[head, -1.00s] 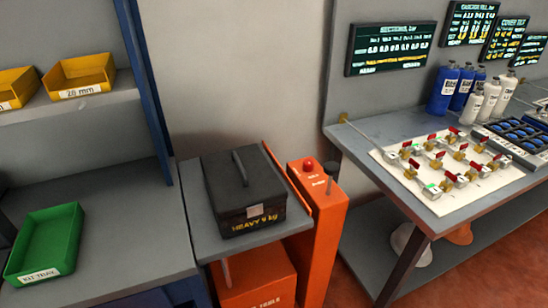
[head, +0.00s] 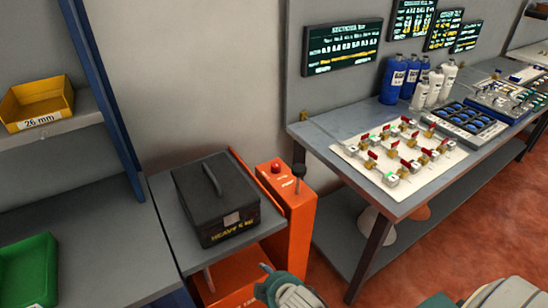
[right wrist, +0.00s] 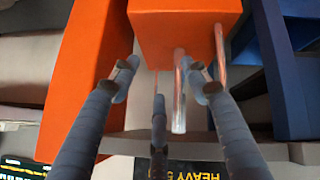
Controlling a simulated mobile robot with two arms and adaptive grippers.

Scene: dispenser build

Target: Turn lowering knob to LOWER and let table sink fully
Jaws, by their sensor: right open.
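The lift table (head: 160,205) has a grey top, carrying a black box (head: 215,200) marked HEAVY. An orange column (head: 300,225) stands at its right side. On the column's top are a red button (head: 276,167) and a dark knob on a stem (head: 299,171); the labels are too small to read. My right gripper (head: 264,280) is low in front of the column, below and apart from the knob. In the right wrist view its fingers (right wrist: 163,80) are spread and empty, near two metal rods (right wrist: 179,95) and an orange block (right wrist: 185,30). My left gripper is out of view.
A workbench (head: 330,125) with a white valve board (head: 345,150), bottles (head: 393,80) and trays stands at the right. Shelves with a yellow bin (head: 38,100) and a green tray (head: 30,275) stand at the left. Red floor (head: 450,230) is open in front of the bench.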

